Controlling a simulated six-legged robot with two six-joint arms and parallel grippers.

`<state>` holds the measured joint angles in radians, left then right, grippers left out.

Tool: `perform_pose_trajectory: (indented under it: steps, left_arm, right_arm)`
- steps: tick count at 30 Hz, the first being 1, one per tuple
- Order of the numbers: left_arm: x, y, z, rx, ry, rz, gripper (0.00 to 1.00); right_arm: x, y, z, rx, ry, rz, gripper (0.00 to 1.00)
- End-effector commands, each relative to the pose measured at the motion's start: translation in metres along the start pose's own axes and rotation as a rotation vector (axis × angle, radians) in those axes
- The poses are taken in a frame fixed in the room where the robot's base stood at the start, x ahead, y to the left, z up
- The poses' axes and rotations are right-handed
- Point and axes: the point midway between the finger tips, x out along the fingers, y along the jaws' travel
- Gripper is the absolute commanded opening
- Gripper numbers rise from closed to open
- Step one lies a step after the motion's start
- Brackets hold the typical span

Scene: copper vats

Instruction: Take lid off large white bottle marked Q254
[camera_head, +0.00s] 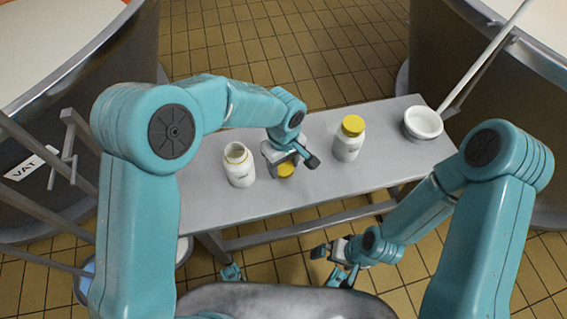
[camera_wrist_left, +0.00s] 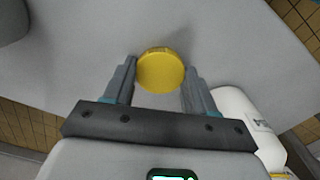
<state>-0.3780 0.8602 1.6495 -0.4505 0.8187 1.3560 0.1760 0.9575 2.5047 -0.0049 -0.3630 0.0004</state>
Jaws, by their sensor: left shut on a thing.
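An open white bottle (camera_head: 239,166) with no lid stands upright at the left of the grey bench. Its label is too small to read. Part of a white bottle (camera_wrist_left: 248,122) with dark print shows at the lower right in the left wrist view. My left gripper (camera_head: 290,158) is just right of the open bottle, shut on a yellow lid (camera_head: 286,170). The lid (camera_wrist_left: 161,71) sits between its two fingers in the left wrist view. I cannot tell whether the lid touches the bench. My right gripper (camera_head: 335,262) is low in front of the bench, its jaws unclear.
Another white bottle (camera_head: 347,145) with its yellow lid on stands right of my left gripper. A white bowl (camera_head: 423,123) sits at the bench's (camera_head: 205,205) right end. Large vats (camera_head: 505,80) stand at both sides. A railing (camera_head: 45,150) is at left.

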Motion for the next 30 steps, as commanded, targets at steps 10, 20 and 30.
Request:
perform_pose_trajectory:
  steps: [10,20,30]
  left_arm:
    - [0.002,0.000,0.000,0.001,0.001,0.000,0.79]
    - [-0.001,0.000,0.000,0.001,0.000,0.000,0.81]
    - [-0.067,0.001,0.000,0.001,0.003,0.003,0.81]
  right_arm:
    - [0.002,0.001,0.000,0.000,0.000,0.000,1.00]
    - [0.000,0.000,0.000,0.000,0.000,0.000,1.00]
    - [-0.017,-0.006,0.000,0.000,0.000,0.000,1.00]
